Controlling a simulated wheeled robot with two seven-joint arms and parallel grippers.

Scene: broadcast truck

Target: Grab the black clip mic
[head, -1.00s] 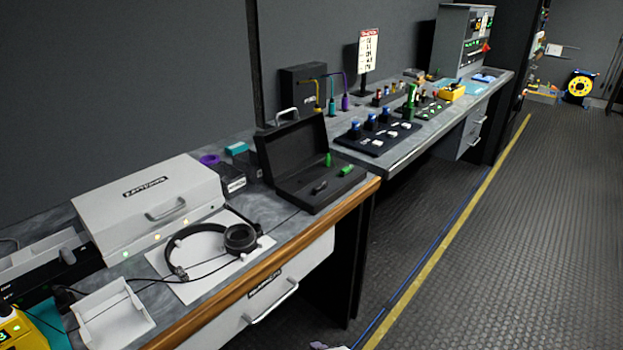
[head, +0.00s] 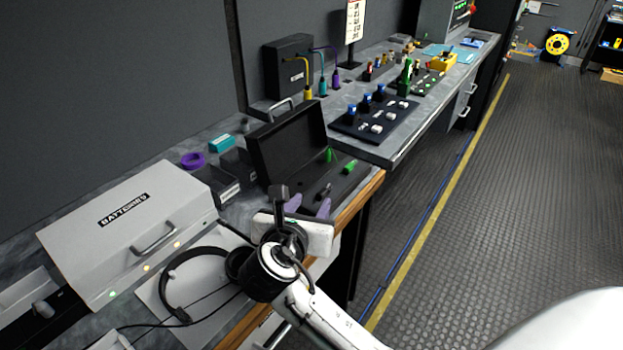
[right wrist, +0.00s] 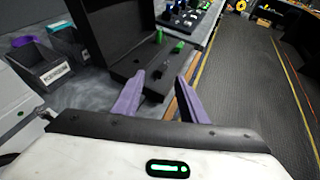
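The black clip mic (head: 324,191) is a small dark piece lying in the open black case (head: 287,146), near two green pieces (head: 349,166). My right gripper (head: 308,205) is at the front edge of the case, its two purple fingers spread apart with nothing held. The clip mic is just beyond the fingertips in the head view. In the right wrist view the open fingers (right wrist: 160,76) reach over the case, and the dark mic is hard to make out against the dark tray. My left gripper is not in view.
A grey batteries box (head: 128,223) and black headphones (head: 176,282) are on the bench left of my right arm. Dark bins (head: 214,184) stand left of the case. A panel with blue-topped parts (head: 377,121) is behind it. The floor at right is clear.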

